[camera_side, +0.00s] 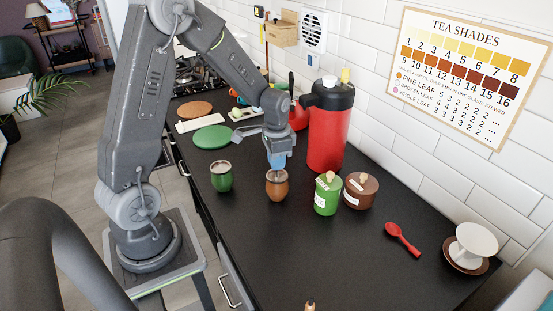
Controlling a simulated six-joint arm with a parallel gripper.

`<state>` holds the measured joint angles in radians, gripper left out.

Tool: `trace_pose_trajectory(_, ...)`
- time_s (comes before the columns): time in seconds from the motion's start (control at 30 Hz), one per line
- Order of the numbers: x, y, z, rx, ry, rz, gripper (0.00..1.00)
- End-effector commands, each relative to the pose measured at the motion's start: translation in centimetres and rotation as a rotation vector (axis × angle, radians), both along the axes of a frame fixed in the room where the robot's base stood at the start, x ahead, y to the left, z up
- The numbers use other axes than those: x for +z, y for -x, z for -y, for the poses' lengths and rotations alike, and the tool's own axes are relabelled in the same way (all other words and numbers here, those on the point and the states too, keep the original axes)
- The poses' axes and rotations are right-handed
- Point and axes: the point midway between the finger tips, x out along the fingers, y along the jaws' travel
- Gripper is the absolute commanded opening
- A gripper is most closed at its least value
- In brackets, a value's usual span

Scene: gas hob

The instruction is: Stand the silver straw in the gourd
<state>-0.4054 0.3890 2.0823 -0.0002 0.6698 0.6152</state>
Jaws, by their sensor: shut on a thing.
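A brown gourd cup (276,188) stands upright on the black counter. A green cup (221,177) of similar shape stands to its left. My gripper (278,165) points down right above the brown gourd, its fingertips close to the mouth. It is shut on the silver straw, of which only a thin bit shows below the fingers, at the gourd's mouth. Most of the straw is hidden by the gripper, and I cannot tell how deep its lower end is.
A red flask (328,130) stands close behind my gripper on the right. A green tin (327,196) and a brown tin (360,191) stand right of the gourd. A red spoon (402,239) lies farther right. The counter in front of the gourd is clear.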

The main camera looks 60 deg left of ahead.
Motion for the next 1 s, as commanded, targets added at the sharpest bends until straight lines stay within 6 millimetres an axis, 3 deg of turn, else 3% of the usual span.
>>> trace_pose_trajectory(0.2, -0.3, 0.0, 0.0, 0.0, 0.0, 0.0, 0.0)
trace_pose_trajectory(0.23, -0.3, 0.0, 0.0, 0.0, 0.0, 0.0, 0.17)
trace_pose_trajectory(0.53, -0.2, 0.0, 0.0, 0.0, 0.0, 0.0, 0.45)
trace_pose_trajectory(0.83, 0.2, 0.0, 0.0, 0.0, -0.001, 0.001, 0.45)
trace_pose_trajectory(1.0, 2.5, -0.1, 0.0, 0.0, -0.002, 0.006, 0.45)
